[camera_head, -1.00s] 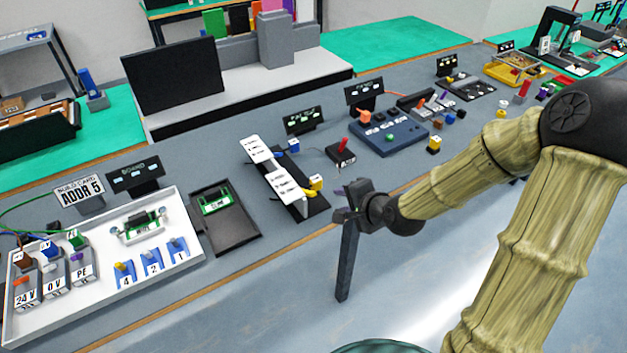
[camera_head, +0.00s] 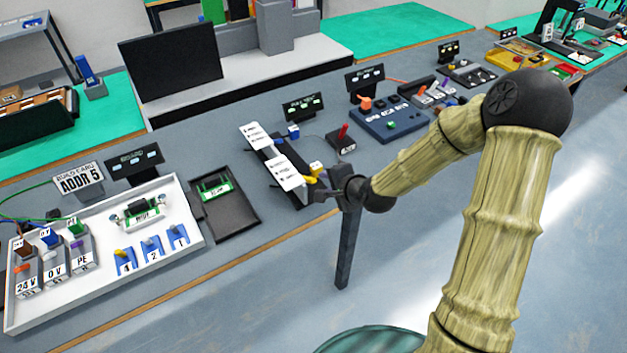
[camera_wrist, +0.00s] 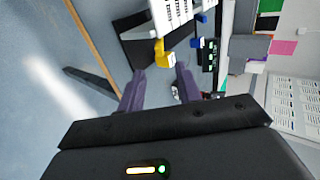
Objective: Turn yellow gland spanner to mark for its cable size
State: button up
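The yellow gland spanner (camera_head: 309,180) shows as a small yellow piece at the near end of a dark fixture (camera_head: 302,199) with white printed cards (camera_head: 285,174). A yellow block (camera_head: 316,167) sits close beside it. In the wrist view the yellow spanner (camera_wrist: 161,47) lies ahead of the fingertips. My gripper (camera_head: 333,185) is just right of the fixture in the head view. In the wrist view its two purple fingers (camera_wrist: 158,74) are apart with nothing between them. Whether a fingertip touches the yellow parts cannot be told. The marks and card print are too small to read.
A white tray (camera_head: 180,262) with terminal blocks and a dark tray (camera_head: 240,222) stand left of the fixture. A red-lever box (camera_head: 342,146) and a blue button panel (camera_head: 388,124) stand to the right.

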aim_at(316, 181)
jog(key=x, duration=0.9)
jog(key=shift+w+a+f+p, duration=0.1)
jog(key=shift+w+f+p, duration=0.05)
jog(key=shift+p, duration=0.2)
jog(key=shift+c, duration=0.2)
grip_shut()
